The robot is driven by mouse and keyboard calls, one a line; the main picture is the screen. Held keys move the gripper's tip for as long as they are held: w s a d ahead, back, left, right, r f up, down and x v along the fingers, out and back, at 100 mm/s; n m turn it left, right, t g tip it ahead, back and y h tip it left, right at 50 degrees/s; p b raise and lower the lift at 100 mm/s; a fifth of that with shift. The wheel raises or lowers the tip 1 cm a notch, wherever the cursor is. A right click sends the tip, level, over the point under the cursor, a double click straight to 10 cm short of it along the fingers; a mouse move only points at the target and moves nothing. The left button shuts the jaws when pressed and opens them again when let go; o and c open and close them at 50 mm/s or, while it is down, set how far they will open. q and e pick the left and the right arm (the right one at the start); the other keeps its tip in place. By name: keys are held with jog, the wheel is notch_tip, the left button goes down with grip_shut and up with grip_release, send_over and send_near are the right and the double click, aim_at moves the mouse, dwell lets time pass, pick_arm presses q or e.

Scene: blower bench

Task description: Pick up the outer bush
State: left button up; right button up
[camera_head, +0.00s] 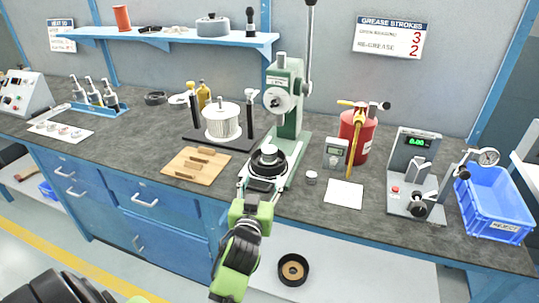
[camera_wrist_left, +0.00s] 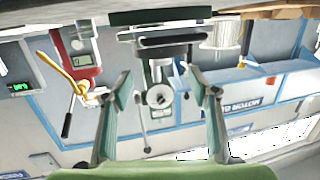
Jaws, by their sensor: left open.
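My left gripper (camera_head: 266,172) is at the front of the green arbor press (camera_head: 287,108), its fingers spread to either side of the press's front plate area. In the left wrist view the gripper (camera_wrist_left: 160,90) is open and empty, with a dark flat round part (camera_wrist_left: 166,46) above the press between the fingertips. A small metal ring-like piece (camera_head: 311,177) stands on the bench to the right. My right gripper is not in view.
A wooden block (camera_head: 195,165) and a white spool-like fixture (camera_head: 222,122) stand left.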

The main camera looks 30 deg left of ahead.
aim_at(268, 153)
pick_arm(q)
jog(key=shift+w+a+r+t, duration=0.3)
jog(key=shift+w+r, duration=0.45)
jog(key=shift+w, duration=0.05)
jog(key=x, duration=0.7)
jog(key=shift+a, duration=0.15)
jog(key=shift+p+x, duration=0.4)
jog(key=shift+x, duration=0.4)
jog(key=x, duration=0.4)
jog(key=shift+w+r, duration=0.15)
jog(key=shift+r, duration=0.1)
jog(key=c, duration=1.4)
